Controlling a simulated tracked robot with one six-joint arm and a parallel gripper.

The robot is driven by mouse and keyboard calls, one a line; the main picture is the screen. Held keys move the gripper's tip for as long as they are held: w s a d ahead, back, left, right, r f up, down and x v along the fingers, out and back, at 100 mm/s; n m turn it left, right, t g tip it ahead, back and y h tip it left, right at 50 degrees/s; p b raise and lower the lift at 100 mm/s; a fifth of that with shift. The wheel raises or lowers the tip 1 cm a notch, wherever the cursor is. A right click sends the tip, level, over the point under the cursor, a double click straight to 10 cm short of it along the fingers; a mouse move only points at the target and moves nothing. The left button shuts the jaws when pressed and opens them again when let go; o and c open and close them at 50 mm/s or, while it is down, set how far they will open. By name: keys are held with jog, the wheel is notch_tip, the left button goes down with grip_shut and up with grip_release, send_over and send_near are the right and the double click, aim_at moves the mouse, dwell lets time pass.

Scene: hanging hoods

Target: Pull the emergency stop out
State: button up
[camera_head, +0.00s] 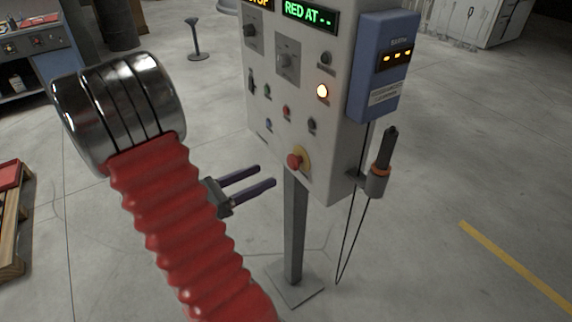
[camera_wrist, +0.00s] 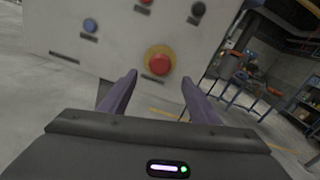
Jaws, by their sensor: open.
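The emergency stop (camera_head: 294,161) is a red mushroom button on a yellow ring, low on the front of a white control box (camera_head: 335,150). In the wrist view the emergency stop (camera_wrist: 159,59) faces me, beyond my fingers and a little above the gap between their tips. My gripper (camera_head: 266,176) is open and empty, with two dark purple fingers pointing at the box, left of and slightly below the button. In the wrist view the fingertips of my gripper (camera_wrist: 158,75) are spread wider than the button. Whether the button is pressed in cannot be told.
Other knobs and small buttons (camera_head: 286,111) sit above the emergency stop. A blue box (camera_head: 385,65) and a holder with a black-handled tool (camera_head: 380,175) are on the right side, with a hanging cable. A grey post (camera_head: 295,230) carries the control box.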

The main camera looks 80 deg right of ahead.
aim_at(290, 164)
jog(key=shift+x, duration=4.55)
